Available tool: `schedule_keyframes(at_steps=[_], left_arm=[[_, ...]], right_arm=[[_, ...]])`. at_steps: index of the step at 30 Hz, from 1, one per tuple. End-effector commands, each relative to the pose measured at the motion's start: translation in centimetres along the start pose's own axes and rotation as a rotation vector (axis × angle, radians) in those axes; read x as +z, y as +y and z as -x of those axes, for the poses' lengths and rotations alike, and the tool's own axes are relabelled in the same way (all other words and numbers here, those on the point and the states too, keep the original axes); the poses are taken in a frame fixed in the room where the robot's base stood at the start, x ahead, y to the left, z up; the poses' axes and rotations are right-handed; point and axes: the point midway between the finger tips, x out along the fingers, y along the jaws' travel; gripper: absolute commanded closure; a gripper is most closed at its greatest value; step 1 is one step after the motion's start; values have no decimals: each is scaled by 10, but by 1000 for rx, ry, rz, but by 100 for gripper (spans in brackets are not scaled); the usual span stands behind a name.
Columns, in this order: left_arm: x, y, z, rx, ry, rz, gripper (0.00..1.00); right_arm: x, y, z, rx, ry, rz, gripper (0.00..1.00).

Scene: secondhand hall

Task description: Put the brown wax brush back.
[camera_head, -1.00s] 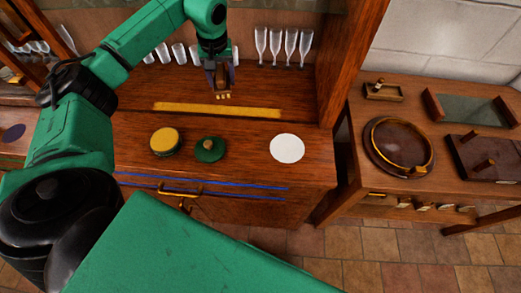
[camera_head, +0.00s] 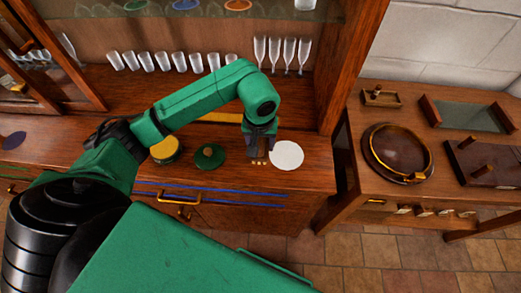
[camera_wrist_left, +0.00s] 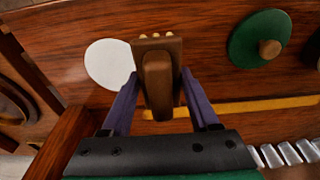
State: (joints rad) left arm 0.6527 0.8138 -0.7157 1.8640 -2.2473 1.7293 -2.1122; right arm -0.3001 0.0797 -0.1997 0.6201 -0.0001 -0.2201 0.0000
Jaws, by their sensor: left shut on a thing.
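The brown wax brush (camera_head: 260,150) is a small brown block with pale bristle tufts showing at its far edge. It also shows upright in the middle of the left wrist view (camera_wrist_left: 158,85). My left gripper (camera_head: 258,136) is shut on it, with purple fingers on both sides of the handle. The gripper holds the brush over the cabinet's front counter, just left of a white round disc (camera_head: 287,155). In the left wrist view the brush's bristle end is beside the disc (camera_wrist_left: 108,64). I cannot tell whether the bristles touch the wood. My right gripper is not in view.
A green lid with a wooden knob (camera_head: 208,157) and a yellow-topped tin (camera_head: 166,150) stand left of the brush. A yellow strip (camera_head: 220,117) lies behind. Glasses (camera_head: 283,53) line the back shelf. A side table to the right holds a round brown tray (camera_head: 398,153).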

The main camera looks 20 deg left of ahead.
Motion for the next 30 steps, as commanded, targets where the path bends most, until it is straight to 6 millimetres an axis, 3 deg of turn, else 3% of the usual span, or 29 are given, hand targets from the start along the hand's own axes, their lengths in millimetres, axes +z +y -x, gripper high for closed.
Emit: schedule_keyframes(at_steps=[9, 18, 19, 21, 30], left_arm=[[7, 0, -46, 1, 0, 0, 100], [7, 0, -51, 1, 3, 0, 100], [7, 0, -51, 1, 3, 0, 35], [7, 0, -50, 1, 2, 0, 9], [7, 0, -49, 1, 2, 0, 9]], right_arm=[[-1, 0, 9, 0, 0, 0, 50], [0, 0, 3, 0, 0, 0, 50], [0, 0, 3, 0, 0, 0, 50], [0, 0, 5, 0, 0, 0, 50], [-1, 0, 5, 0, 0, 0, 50]])
